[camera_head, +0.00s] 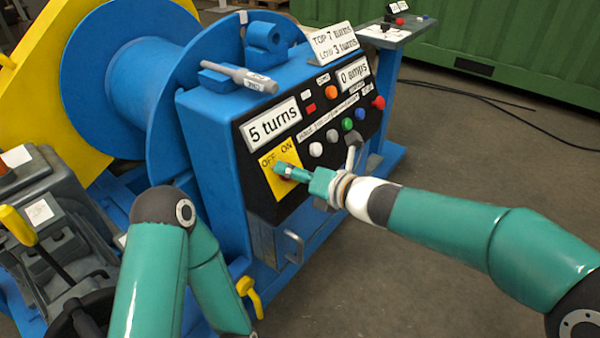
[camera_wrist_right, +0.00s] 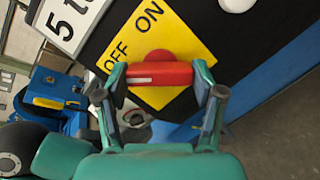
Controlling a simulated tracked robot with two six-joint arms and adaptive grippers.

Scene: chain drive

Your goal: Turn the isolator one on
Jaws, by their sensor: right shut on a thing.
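The isolator is a red rotary handle (camera_wrist_right: 160,73) on a yellow plate (camera_head: 268,163) marked OFF and ON, at the lower left of the black control panel. My right gripper (camera_head: 284,170) is at the plate and covers most of the handle in the head view. In the right wrist view its two fingers (camera_wrist_right: 159,76) are shut on the ends of the red bar, which lies across the picture below the OFF and ON lettering. Which mark the handle points to I cannot tell. My left arm shows at the lower left of the head view, with its gripper out of view.
The panel carries a "5 turns" sign (camera_head: 272,122), coloured buttons (camera_head: 347,124) and a red knob (camera_head: 378,102). A grey metal handle (camera_head: 293,247) sticks out below. A blue drum (camera_head: 125,75) stands behind. Floor at the right is open.

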